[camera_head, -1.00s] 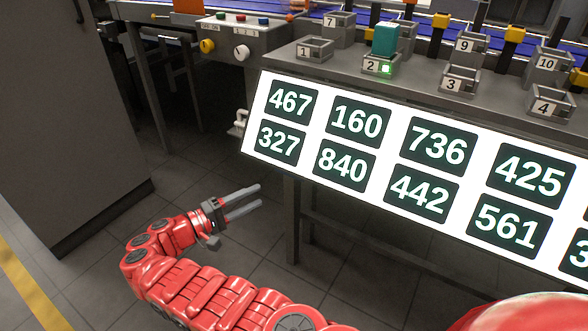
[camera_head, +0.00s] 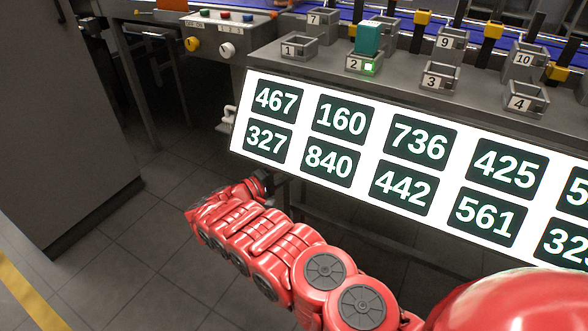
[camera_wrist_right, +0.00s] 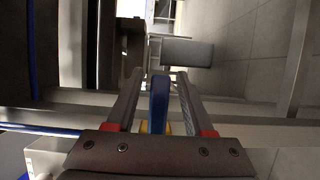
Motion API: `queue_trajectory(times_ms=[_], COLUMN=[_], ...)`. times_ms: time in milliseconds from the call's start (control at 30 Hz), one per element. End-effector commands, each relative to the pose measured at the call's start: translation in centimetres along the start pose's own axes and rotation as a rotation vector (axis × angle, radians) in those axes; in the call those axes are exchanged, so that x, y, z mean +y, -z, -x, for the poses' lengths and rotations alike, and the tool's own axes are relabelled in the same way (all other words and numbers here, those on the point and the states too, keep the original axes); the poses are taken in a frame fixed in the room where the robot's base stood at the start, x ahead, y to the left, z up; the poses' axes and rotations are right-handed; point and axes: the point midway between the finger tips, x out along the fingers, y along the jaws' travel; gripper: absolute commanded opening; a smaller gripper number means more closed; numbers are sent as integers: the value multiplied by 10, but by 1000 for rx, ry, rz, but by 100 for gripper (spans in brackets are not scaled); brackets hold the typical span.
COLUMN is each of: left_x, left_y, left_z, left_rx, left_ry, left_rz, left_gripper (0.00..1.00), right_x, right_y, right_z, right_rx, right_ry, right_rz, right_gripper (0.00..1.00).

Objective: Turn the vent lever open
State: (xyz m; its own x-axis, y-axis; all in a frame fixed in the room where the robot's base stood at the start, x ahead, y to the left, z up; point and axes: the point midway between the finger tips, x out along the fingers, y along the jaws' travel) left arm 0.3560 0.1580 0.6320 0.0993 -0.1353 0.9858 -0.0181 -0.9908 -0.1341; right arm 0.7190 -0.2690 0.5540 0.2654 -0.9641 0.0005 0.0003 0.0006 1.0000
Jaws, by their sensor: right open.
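My right gripper (camera_wrist_right: 158,82) is open in the right wrist view, with its two fingers spread. A narrow upright blue bar (camera_wrist_right: 158,100) shows between the fingers, with a bit of yellow beside its lower end. I cannot tell whether this bar is the vent lever, or whether the fingers touch it. No lever can be made out for certain in the head view.
A white number board (camera_head: 310,190) fronts the grey bench. Numbered holders stand on the bench, and a teal block (camera_head: 368,38) sits in holder 2. A control box (camera_head: 215,28) with knobs is at upper left. A grey cabinet (camera_head: 70,130) stands left; floor between is clear.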

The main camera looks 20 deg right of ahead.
Motion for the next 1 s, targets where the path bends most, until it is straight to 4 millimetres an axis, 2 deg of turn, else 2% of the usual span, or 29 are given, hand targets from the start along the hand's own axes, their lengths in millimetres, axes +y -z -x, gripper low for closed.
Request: queue_trajectory(times_ms=[267, 367, 567, 600, 1000], left_x=[0, 0, 0, 0, 0], left_y=[0, 0, 0, 0, 0], left_z=[0, 0, 0, 0, 0], left_rx=[1, 1, 1, 2, 1], left_ry=[-1, -1, -1, -1, -1], left_rz=[-1, -1, 0, 0, 0], left_gripper=[50, 50, 50, 50, 50], right_x=[0, 0, 0, 0, 0], right_y=[0, 0, 0, 0, 0], right_z=[-2, -2, -2, -2, -2], right_rx=[1, 1, 1, 1, 1], right_ry=[1, 0, 0, 0, 0], right_rz=[0, 0, 0, 0, 0], right_gripper=[52, 38, 2, 0, 0])
